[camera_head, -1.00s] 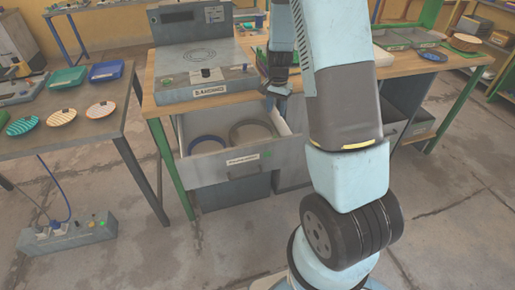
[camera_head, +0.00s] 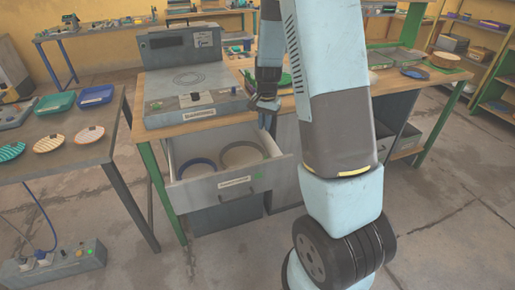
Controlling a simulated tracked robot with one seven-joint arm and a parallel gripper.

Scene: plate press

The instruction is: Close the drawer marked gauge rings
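The drawer (camera_head: 222,190) under the plate press stands pulled out, with a small white label and a green mark on its grey front; the label is too small to read. The press (camera_head: 187,84) sits on the wooden bench top above. My gripper (camera_head: 265,112) hangs beside the drawer's right rear, near the bench edge, and appears apart from the drawer front. Its fingers are small and dark, partly against the bench, so their opening is unclear.
A side table (camera_head: 95,152) at left holds several plates and a blue tray (camera_head: 96,95) and green tray (camera_head: 54,105). A power box (camera_head: 58,265) stands on the floor at lower left. Open floor lies in front of the drawer.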

